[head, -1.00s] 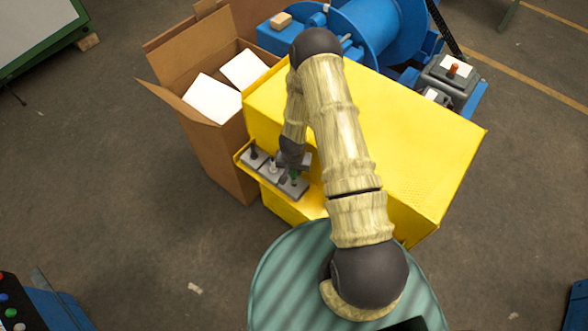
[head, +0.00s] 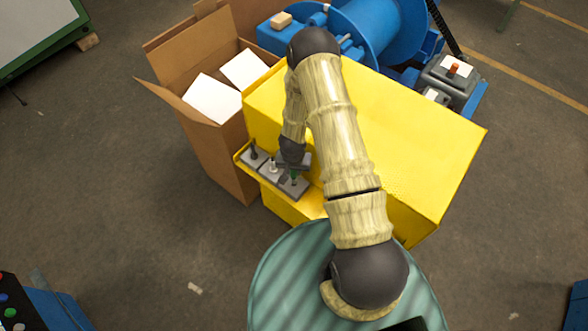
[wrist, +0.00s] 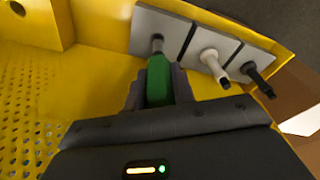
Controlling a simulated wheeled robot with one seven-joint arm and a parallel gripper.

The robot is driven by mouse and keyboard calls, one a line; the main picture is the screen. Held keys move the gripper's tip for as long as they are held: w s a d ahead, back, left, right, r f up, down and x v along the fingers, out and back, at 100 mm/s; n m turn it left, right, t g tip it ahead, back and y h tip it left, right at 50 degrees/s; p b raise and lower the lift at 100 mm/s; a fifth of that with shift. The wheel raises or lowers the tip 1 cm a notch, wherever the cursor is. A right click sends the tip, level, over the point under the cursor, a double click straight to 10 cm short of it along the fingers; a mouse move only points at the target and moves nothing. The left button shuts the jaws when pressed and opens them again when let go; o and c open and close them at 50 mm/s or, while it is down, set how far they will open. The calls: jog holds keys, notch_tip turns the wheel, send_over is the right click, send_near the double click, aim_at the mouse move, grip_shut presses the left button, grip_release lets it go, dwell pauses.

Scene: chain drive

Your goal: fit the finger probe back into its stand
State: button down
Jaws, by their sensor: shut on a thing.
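The green finger probe (wrist: 159,82) is between the two fingers of my gripper (wrist: 158,90), which is shut on it. The probe's far end meets a grey stand (wrist: 148,22) in the wrist view, at a short grey stub or collar. I cannot tell how deep it sits. The arm partly hides this spot.
Beside it are two more grey stands, holding a white probe (wrist: 214,65) and a black probe (wrist: 259,80). All sit on a ledge of the yellow housing (head: 400,135). An open cardboard box (head: 170,75) with white items stands just left.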

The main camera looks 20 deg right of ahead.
aim_at(294, 175)
jog(key=shift+f+b, duration=0.35)
jog(key=shift+f, duration=0.05)
jog(key=shift+s+a+f, duration=0.1)
jog(key=shift+f, duration=0.1)
jog(key=shift+f+b, duration=1.35)
jog(key=shift+f, duration=0.1)
jog(key=c, duration=1.1)
grip_release()
jog(key=shift+r, duration=0.1)
notch_tip(294, 175, up, 17)
jog(key=s+b, duration=0.1)
jog(key=s, duration=0.1)
jog(key=shift+a, duration=0.45)
jog(key=shift+s+r, duration=0.1)
jog(key=shift+r, duration=0.05)
